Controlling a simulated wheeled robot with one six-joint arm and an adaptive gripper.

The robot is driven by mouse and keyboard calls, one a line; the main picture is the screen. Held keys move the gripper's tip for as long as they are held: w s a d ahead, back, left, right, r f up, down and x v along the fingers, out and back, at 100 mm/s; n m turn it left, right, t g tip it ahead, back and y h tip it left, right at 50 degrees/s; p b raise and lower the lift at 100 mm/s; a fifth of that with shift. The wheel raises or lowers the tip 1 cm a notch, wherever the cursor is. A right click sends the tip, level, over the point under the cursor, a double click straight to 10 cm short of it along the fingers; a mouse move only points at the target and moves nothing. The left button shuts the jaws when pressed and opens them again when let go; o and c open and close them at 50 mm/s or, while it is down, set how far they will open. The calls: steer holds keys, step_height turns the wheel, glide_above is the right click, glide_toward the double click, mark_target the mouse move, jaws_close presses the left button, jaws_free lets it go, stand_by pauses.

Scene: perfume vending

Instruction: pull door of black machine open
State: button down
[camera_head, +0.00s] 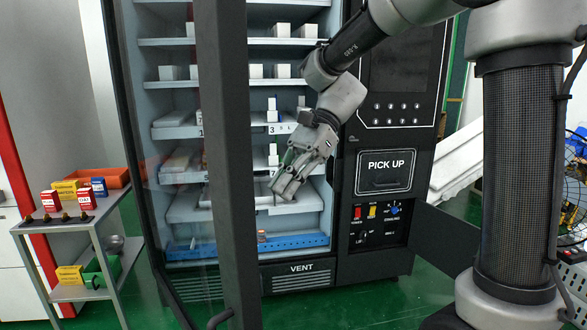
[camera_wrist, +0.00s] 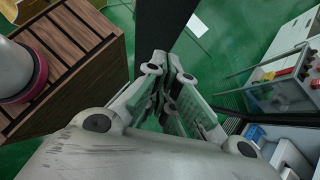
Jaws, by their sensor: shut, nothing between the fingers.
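The black vending machine (camera_head: 345,235) stands in the middle of the head view. Its glass door (camera_head: 228,150) with a thick black frame stands swung out on the left side, so the lit shelves behind show. My gripper (camera_head: 281,188) is shut and empty, to the right of the door's free edge post in the picture, in front of the lower shelves. In the wrist view my fingers (camera_wrist: 172,88) point toward the dark door post (camera_wrist: 165,25). Whether they touch it, I cannot tell.
A metal cart (camera_head: 70,225) with small boxes and bottles stands left of the machine; it also shows in the wrist view (camera_wrist: 275,95). A slatted wooden crate (camera_wrist: 70,60) is at left in the wrist view. Green floor (camera_wrist: 225,50) is open around the door.

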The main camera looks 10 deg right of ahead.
steer(key=s+a+f, duration=0.2)
steer(key=s+a, duration=0.1)
steer(key=a, duration=0.2)
steer(key=shift+a+f, duration=0.15)
steer(key=shift+a, duration=0.1)
